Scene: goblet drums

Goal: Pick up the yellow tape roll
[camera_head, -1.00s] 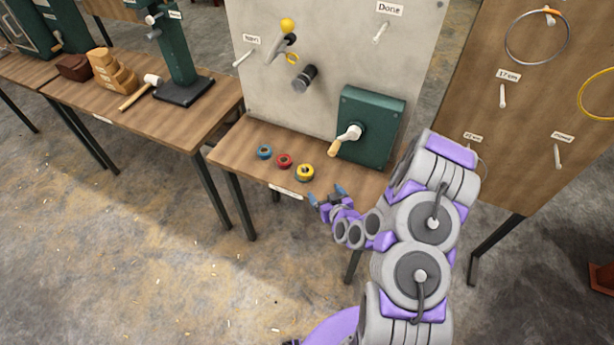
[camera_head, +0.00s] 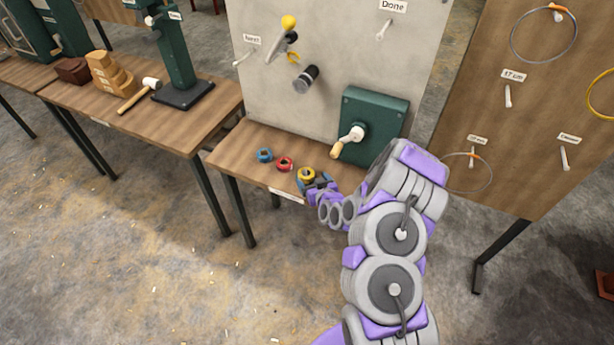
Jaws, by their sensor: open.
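The yellow tape roll (camera_head: 307,174) lies flat on the wooden table (camera_head: 237,158), at the right end of a row of three rolls. My gripper (camera_head: 311,181) is open and right at the yellow roll, on its near side. Its blue fingertips appear close around the roll's near part; whether they touch it I cannot tell. The lower part of the roll is partly hidden by the fingers.
A red roll (camera_head: 284,164) lies just left of the yellow one, with a blue roll (camera_head: 264,155) further left. A green box (camera_head: 372,124) with a crank handle (camera_head: 346,143) stands behind to the right. A grey panel (camera_head: 262,83) rises at the back.

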